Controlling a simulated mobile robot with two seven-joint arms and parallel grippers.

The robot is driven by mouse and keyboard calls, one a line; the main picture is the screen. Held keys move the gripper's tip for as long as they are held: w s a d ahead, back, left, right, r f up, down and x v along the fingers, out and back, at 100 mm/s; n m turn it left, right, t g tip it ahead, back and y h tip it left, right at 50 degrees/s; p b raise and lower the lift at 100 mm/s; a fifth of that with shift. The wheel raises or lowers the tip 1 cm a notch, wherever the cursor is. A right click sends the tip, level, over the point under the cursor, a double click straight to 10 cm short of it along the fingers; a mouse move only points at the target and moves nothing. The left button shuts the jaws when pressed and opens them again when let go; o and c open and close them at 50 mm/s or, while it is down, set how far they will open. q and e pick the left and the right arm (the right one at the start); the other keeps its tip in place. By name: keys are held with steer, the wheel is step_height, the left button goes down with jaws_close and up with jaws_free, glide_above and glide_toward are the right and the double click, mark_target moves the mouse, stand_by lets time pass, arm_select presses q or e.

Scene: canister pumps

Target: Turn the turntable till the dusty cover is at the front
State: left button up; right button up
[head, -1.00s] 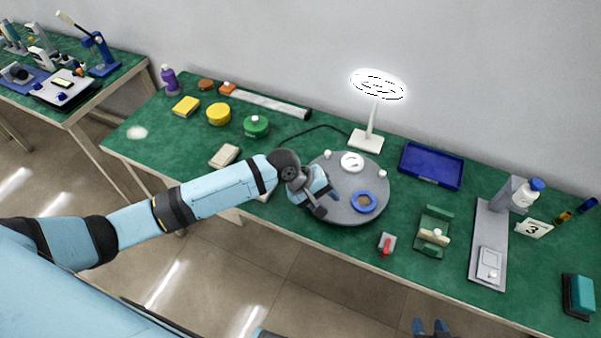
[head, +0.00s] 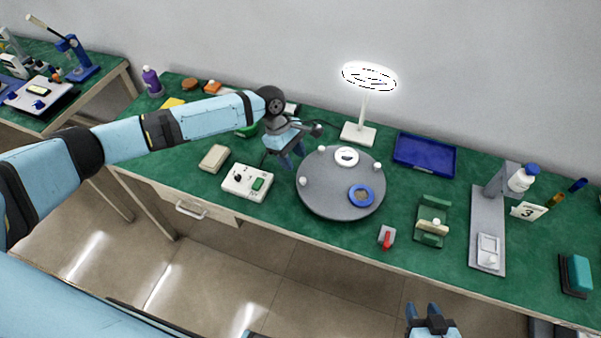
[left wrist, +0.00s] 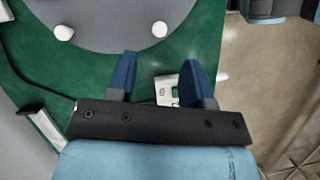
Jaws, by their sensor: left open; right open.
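The turntable (head: 330,208) is a round grey disc on the green bench. A white ring-shaped part (head: 346,156) lies towards its back and a blue ring (head: 361,195) towards its front right. Small white knobs (head: 302,181) stand near its rim. I cannot tell which part is the dusty cover. My left gripper (head: 292,162) is open and empty, just beyond the turntable's left edge. In the left wrist view the open fingers (left wrist: 157,72) point at the bench, with the turntable (left wrist: 110,25) beyond them. My right gripper (head: 425,310) is open and empty, in front of the bench.
A white box with a green button (head: 247,182) sits left of the turntable. A lamp (head: 359,134) and a blue tray (head: 425,155) stand behind. A red-handled switch (head: 387,237) and a green stand (head: 432,222) are at the right front.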

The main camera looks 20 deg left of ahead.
mark_target(302, 179)
arm_select(q)
steer(key=x, duration=0.6)
steer(key=shift+s+d+f, duration=0.1)
steer(key=shift+d+f, duration=0.1)
steer(key=shift+f, duration=0.15)
jaws_close()
